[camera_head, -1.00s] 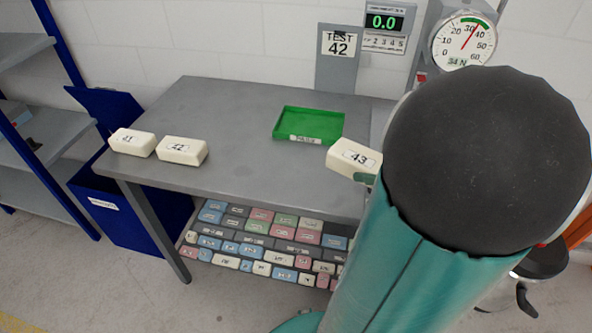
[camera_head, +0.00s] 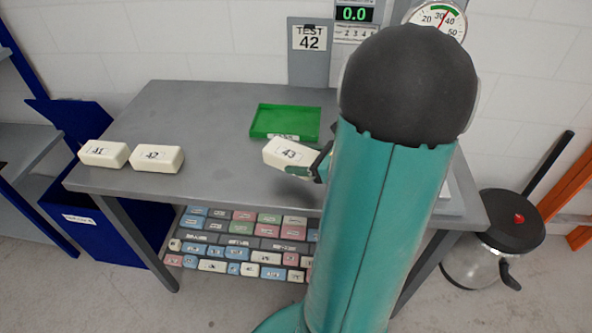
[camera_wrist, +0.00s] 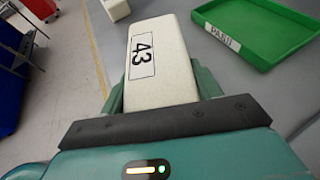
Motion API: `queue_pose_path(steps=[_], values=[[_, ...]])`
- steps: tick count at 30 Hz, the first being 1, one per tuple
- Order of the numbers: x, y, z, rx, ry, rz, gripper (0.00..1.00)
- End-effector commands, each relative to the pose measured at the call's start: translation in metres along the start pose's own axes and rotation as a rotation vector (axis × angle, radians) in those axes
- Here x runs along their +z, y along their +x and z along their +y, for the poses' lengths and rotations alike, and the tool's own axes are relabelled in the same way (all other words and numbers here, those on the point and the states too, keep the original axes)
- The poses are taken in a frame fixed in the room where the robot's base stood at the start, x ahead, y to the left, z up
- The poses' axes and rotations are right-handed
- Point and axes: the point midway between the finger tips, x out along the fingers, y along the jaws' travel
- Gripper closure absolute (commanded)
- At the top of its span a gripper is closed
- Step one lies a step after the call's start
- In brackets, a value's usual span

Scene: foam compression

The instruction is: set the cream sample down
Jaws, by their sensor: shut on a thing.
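The cream sample (camera_head: 284,154) is a block labelled 43. My gripper (camera_head: 318,164) is shut on it and holds it over the grey table (camera_head: 215,170), in front of the green tray (camera_head: 308,110). Whether the block touches the table top cannot be told. In the wrist view the sample (camera_wrist: 161,60) sticks out between the two fingers (camera_wrist: 160,92), label up. The empty green tray (camera_wrist: 262,25) lies to its right there, its label reading PASS. My arm hides the right part of the table.
Cream blocks 41 (camera_head: 103,154) and 42 (camera_head: 157,158) sit at the table's left front. Bare table lies between block 42 and the held sample. Coloured samples (camera_head: 240,240) fill the shelf below. A blue bin (camera_head: 95,222) stands left, a round lidded bin (camera_head: 505,240) right.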

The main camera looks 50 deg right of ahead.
Motion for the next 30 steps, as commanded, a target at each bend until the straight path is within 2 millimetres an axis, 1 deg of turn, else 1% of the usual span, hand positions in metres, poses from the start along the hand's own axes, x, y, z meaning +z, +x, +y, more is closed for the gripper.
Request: queue_pose_path(steps=[1, 8, 12, 15, 26, 27, 29, 30], values=[[-0.004, 0.009, 0.000, 0.004, 0.002, 0.000, 0.58], [-0.014, 0.030, -0.002, 0.003, 0.001, 0.000, 0.58], [-0.033, 0.038, -0.002, 0.002, 0.004, 0.000, 0.58], [-0.040, 0.040, -0.003, 0.001, 0.001, -0.001, 0.58], [-0.043, 0.041, -0.003, 0.001, -0.001, -0.001, 0.58], [-0.043, 0.042, -0.003, 0.001, -0.001, -0.001, 0.35], [-0.043, 0.041, -0.003, 0.000, -0.002, -0.001, 0.23], [-0.043, 0.041, -0.003, 0.001, -0.002, -0.001, 0.16]])
